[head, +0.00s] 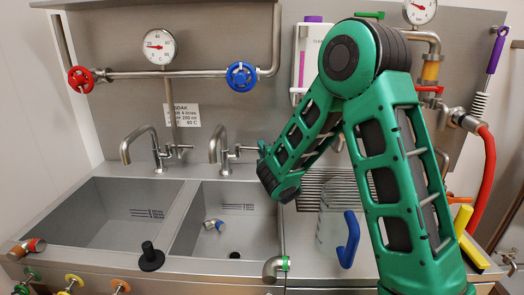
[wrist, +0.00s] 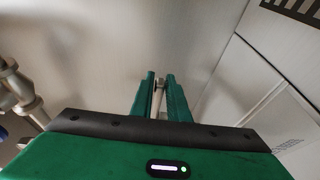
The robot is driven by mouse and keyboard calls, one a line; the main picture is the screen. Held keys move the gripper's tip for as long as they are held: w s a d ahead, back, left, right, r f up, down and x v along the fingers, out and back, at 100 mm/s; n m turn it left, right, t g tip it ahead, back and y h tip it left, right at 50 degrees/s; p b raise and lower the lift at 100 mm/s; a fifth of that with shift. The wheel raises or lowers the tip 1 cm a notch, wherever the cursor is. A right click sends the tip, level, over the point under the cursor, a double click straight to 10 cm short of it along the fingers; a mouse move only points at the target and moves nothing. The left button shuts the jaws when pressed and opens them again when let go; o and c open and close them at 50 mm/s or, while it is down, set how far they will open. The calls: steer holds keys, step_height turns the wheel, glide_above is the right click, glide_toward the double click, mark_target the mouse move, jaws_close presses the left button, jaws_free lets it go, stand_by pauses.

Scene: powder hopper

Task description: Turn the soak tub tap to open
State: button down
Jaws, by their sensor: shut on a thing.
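Two steel taps with side levers stand behind the sinks: the left tap (head: 157,152) by the large tub (head: 105,205), the right tap (head: 225,152) by the smaller tub (head: 190,235). A sign reading SOAK (head: 182,115) hangs on the back panel above and between them. My gripper (head: 261,149) is at the right end of the right tap's lever (head: 243,149); the forearm hides part of it. In the wrist view, its two green fingers (wrist: 160,92) are shut on a thin metal bar, which appears to be this lever.
A pipe with a red wheel (head: 81,79) and blue wheel (head: 241,76) runs above the taps. A clear jug (head: 328,228) with a blue handle stands below my arm. A black plunger-like piece (head: 151,257) stands at the front rim. A red hose (head: 487,180) hangs right.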

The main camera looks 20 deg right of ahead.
mark_target(256, 150)
steer(key=shift+s+a, duration=0.35)
steer(key=shift+s, duration=0.2)
steer(key=shift+f, duration=0.1)
steer(key=shift+s+a, duration=0.75)
steer(key=shift+s, duration=0.1)
steer(key=shift+s+a, duration=0.65)
steer(key=shift+a, duration=0.2)
